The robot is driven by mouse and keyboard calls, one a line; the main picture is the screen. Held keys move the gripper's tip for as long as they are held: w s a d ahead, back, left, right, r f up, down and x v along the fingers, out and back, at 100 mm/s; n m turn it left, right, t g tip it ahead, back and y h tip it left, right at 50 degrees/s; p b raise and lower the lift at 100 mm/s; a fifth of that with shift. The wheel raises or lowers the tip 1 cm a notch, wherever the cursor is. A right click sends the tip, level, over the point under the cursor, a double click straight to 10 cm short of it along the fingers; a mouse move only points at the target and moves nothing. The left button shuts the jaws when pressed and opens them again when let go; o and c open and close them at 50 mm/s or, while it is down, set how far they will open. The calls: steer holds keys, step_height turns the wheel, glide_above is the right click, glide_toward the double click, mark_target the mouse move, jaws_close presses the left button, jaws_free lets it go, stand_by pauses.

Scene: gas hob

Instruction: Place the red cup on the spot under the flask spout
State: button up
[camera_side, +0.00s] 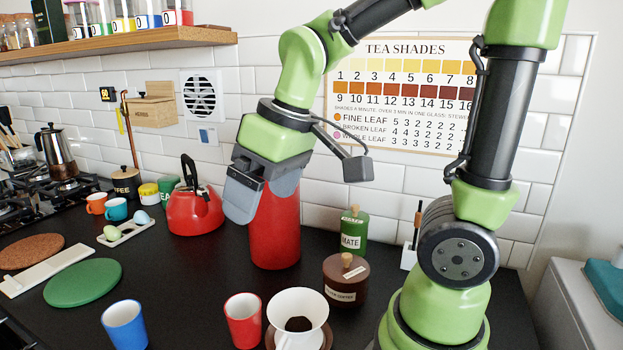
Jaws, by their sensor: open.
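The red cup (243,321) stands upright on the dark counter at the front centre, just left of a white dripper. A tall red cylinder (275,232), which looks like the flask, stands upright behind it. My gripper (245,203) is open at the upper part of this flask and overlaps it in the picture. I cannot tell whether the fingers touch it. The flask's top and spout are hidden behind my gripper, and no marked spot under the spout can be made out. The red cup is apart from my gripper, nearer the camera.
The white dripper (298,308) holds dark grounds beside the red cup. A blue cup (124,326) stands front left. A red kettle (194,210), brown jar (346,284) and green jar (354,230) stand farther back. Bare counter lies between the kettle and the front cups.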

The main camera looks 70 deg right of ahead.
steer(key=s+a+r+m+t+y, duration=0.1)
steer(key=s+r+m+t, duration=0.2)
steer(key=s, duration=0.4)
steer(key=shift+r, duration=0.25)
steer(key=shift+o, duration=0.3)
steer(key=shift+s+m+t, duration=0.3)
steer(key=shift+s+m, duration=0.05)
steer(key=shift+m, duration=0.15)
